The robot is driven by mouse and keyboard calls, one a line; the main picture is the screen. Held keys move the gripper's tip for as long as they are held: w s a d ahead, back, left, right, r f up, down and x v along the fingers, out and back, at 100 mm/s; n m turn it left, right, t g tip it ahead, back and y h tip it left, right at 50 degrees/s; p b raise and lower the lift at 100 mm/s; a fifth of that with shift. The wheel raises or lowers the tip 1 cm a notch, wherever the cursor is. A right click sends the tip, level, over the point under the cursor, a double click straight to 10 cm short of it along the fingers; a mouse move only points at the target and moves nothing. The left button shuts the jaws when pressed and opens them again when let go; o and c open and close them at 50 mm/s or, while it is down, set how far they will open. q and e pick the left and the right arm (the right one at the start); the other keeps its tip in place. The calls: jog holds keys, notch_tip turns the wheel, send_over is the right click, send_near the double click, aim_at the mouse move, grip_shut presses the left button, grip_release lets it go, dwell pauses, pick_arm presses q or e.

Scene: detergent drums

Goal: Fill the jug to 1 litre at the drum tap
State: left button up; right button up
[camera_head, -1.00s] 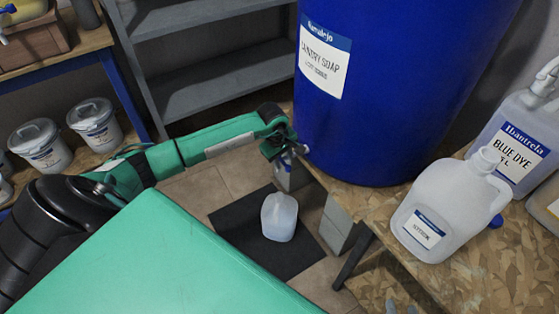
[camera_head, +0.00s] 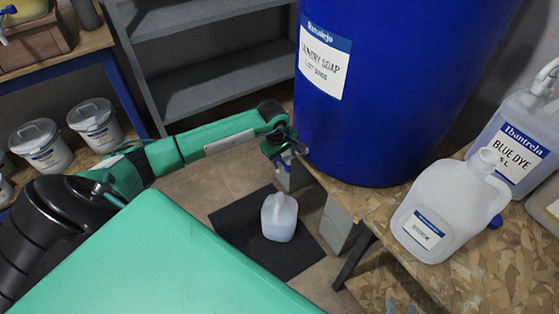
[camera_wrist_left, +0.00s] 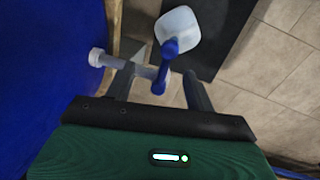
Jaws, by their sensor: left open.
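The blue drum (camera_head: 390,120), labelled laundry soap, stands on the wooden bench. My left gripper (camera_head: 288,155) is at its tap, low on the drum's left side. In the left wrist view the gripper (camera_wrist_left: 160,76) is open, its fingers on either side of the tap's blue handle (camera_wrist_left: 170,48); I cannot tell whether they touch it. The translucent jug (camera_head: 279,218) stands upright on a black mat (camera_head: 240,232) below the tap and also shows in the wrist view (camera_wrist_left: 178,22). Its lower part looks bluish; no level is readable. Two grey tips at the head view's bottom edge may be my right gripper (camera_head: 400,307).
On the bench (camera_head: 480,265), right of the drum, stand a whitish canister (camera_head: 440,205) and a blue dye canister (camera_head: 515,145). Grey shelves (camera_head: 215,85) stand behind. Lidded white tubs (camera_head: 95,122) are at the left. Floor around the mat is clear.

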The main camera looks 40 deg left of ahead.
pick_arm(q)
jog(key=r+p, duration=0.2)
jog(key=r, duration=0.1)
jog(key=shift+s+r, duration=0.2)
jog(key=shift+r, duration=0.05)
jog(key=shift+r, duration=0.1)
notch_tip(320, 180, up, 13)
jog(key=s+p, duration=0.1)
jog(key=s, duration=0.1)
jog(key=shift+s+a+r, duration=0.2)
jog(key=shift+s+a, duration=0.1)
jog(key=shift+a, duration=0.15)
